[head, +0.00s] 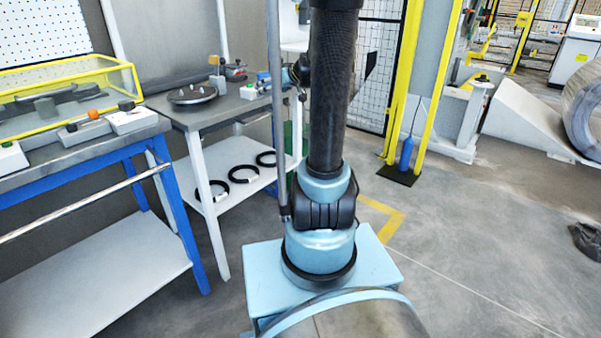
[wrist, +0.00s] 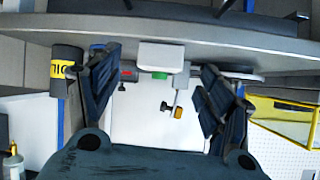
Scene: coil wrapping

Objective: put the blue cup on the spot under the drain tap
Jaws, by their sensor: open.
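My gripper (wrist: 158,95) shows in the wrist view with its two dark fingers spread apart and nothing visible between them. The wrist picture is upside down. A black can (wrist: 66,72) with a yellow label, apparently reading OIL, is just left of the left finger. I cannot make out a drain tap on it or a spot under it. I cannot clearly identify the blue cup. A small blue item (head: 264,77) is on the grey table, partly beside my arm, too small to tell. In the head view my arm hides much of the area behind it.
The grey table (head: 217,112) holds a round dark disc (head: 192,95); black rings (head: 243,173) lie on its lower shelf. A blue-legged bench (head: 75,147) with a yellow-framed case (head: 70,85) stands left. A blue bottle-like object (head: 406,152) stands by a yellow post.

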